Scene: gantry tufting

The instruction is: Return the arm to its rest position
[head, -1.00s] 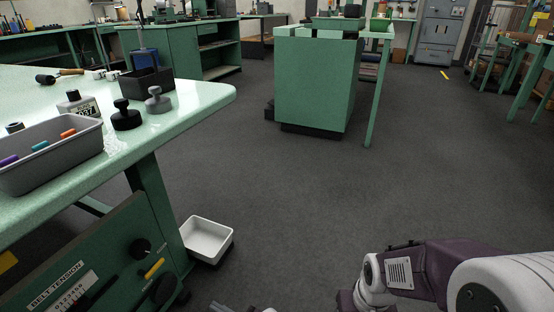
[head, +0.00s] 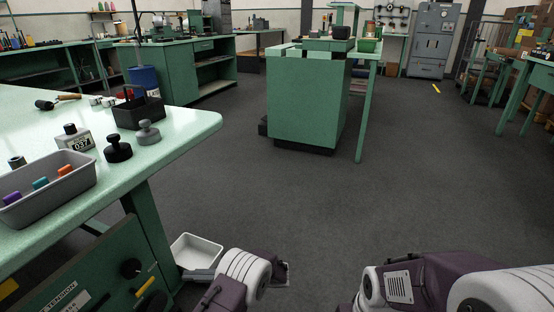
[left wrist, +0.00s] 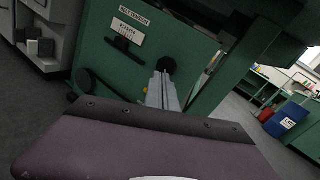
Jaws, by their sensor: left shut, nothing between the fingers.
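My left arm shows at the bottom of the head view, purple and white. My left gripper (head: 198,275) is a slim grey shape at its left end, in front of the white bin from this view. In the left wrist view its grey fingers (left wrist: 163,92) lie together, empty, pointing toward the green panel marked BELT TENSION (left wrist: 128,58). I cannot tell the exact gap to the panel. My right arm is folded at the lower right of the head view. Its gripper is out of view.
A pale green bench (head: 150,180) at left bears a grey tray (head: 45,195), a dark caddy (head: 140,110), a bottle and two knobbed weights. A white bin (head: 196,250) stands on the floor. A green cabinet (head: 305,105) stands ahead. The middle floor is clear.

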